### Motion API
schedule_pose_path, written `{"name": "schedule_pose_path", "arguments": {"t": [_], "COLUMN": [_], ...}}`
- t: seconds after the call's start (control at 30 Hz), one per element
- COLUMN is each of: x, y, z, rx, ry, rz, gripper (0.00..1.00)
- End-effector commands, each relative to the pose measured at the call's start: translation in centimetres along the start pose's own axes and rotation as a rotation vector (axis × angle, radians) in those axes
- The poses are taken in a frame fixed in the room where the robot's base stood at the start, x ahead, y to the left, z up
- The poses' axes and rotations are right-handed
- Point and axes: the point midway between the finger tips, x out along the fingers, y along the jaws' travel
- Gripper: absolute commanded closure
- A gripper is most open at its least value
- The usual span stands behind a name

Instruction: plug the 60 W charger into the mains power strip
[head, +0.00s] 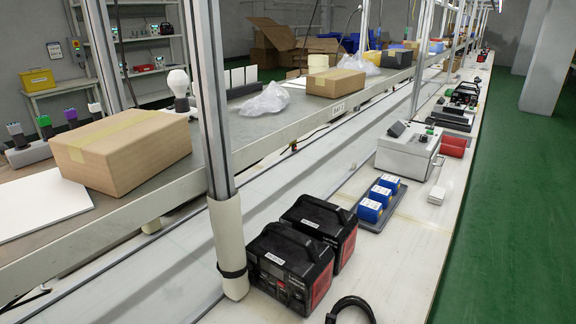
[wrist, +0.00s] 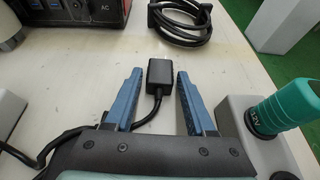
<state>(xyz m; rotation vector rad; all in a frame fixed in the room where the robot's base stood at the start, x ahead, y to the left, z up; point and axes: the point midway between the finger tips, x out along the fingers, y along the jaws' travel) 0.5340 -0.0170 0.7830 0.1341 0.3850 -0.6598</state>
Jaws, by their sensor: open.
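My gripper (wrist: 160,73) shows in the wrist view with two blue fingers standing apart. A small black block (wrist: 159,73) with a black cable running from its near end sits between the fingertips, with a gap on each side. I cannot read a label on it, so I cannot tell if it is the 60 W charger. A coiled black cable (wrist: 190,38) lies beyond it on the pale bench. My gripper does not show in the head view. I cannot make out a mains power strip in either view.
In the wrist view, a black unit marked AC (wrist: 85,15) stands upper left and a teal-handled 12V tool (wrist: 268,118) stands on a grey block close right. In the head view, two black power stations (head: 290,268) stand beside a padded post (head: 229,245); blue boxes (head: 370,211) sit beyond.

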Motion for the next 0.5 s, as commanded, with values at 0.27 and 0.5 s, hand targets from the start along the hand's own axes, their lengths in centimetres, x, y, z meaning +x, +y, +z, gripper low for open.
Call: {"name": "schedule_pose_path", "arguments": {"t": [0.27,0.5], "x": [0.01,0.00], "y": [0.01,0.02], "z": [0.00,0.03], "rx": [0.000,0.000], "ry": [0.000,-0.001], "rz": [0.000,0.000], "gripper": [0.83,1.00]}}
